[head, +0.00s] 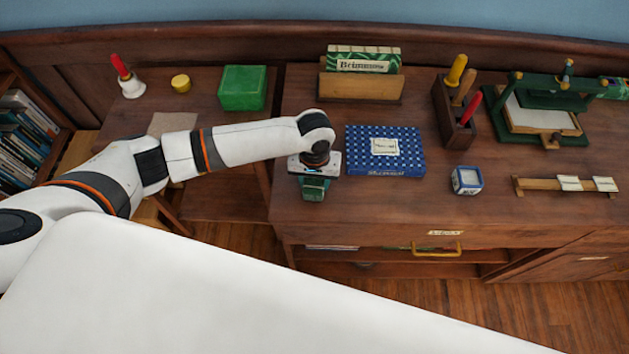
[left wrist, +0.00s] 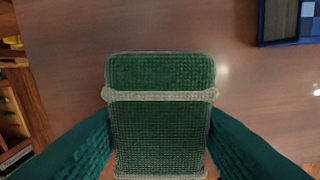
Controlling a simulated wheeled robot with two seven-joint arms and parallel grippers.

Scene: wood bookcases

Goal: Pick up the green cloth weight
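The green cloth weight (left wrist: 160,135) is a green woven block with a pale band across it. It fills the middle of the left wrist view. In the head view the weight (head: 314,188) is partly hidden under my left gripper (head: 315,180), near the front left edge of the wooden desk top. The gripper points down, and in the left wrist view its two teal fingers (left wrist: 160,125) lie against the weight's left and right sides. I cannot tell whether the weight touches the desk. My right gripper is not in view.
A blue patterned box (head: 400,165) lies just right of the gripper on the desk (head: 350,215). A small blue-and-white cube (head: 467,180) and a tool holder (head: 445,115) stand further right. A card rack (head: 360,85) stands behind. A green box (head: 243,88) is on the left surface.

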